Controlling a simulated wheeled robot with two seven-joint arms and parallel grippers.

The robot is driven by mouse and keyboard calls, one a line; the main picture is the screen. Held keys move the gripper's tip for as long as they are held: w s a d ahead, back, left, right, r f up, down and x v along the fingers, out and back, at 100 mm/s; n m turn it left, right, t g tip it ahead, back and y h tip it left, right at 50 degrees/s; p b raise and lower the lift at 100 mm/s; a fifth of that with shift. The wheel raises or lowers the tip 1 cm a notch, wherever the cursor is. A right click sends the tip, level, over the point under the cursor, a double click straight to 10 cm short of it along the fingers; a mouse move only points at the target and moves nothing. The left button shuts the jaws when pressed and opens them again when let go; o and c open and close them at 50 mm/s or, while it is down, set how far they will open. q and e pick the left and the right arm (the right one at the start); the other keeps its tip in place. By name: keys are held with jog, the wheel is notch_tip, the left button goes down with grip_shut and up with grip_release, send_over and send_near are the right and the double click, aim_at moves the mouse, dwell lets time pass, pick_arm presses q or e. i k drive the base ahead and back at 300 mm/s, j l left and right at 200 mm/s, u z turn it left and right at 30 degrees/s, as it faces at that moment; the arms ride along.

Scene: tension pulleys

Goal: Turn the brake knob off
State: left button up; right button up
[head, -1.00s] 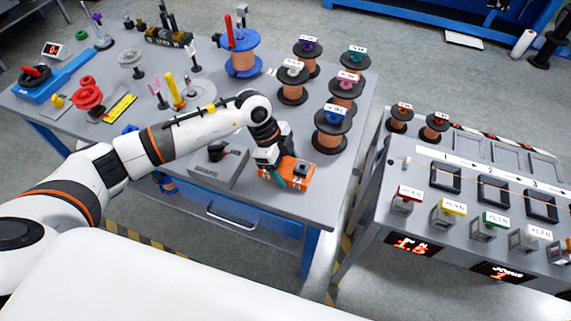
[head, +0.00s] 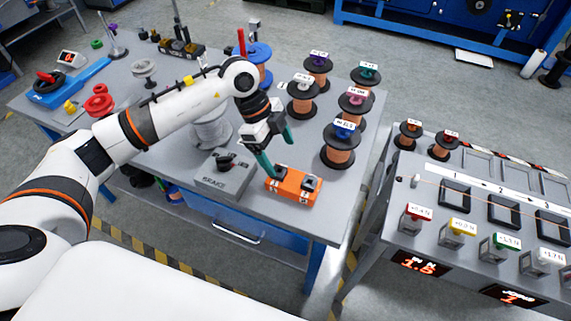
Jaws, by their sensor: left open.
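The brake box (head: 205,184) is a grey box with a label on its front, standing near the front edge of the table. Its black knob (head: 226,160) sits on top. My left gripper (head: 277,150) is open, with teal fingers apart, to the right of the brake box and above an orange box (head: 292,188). One fingertip overlaps the orange box's left end in the picture, and I cannot tell whether it touches. Nothing shows between the fingers. My right gripper is not in view.
Several copper spools, one with a blue tag (head: 341,146), stand right of my left arm. A grey spool (head: 211,128) is partly behind the arm. A second table (head: 420,178) with tagged posts and displays stands at the right, across a gap.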

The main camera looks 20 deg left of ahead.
aim_at(224, 163)
jog(key=u, duration=1.2)
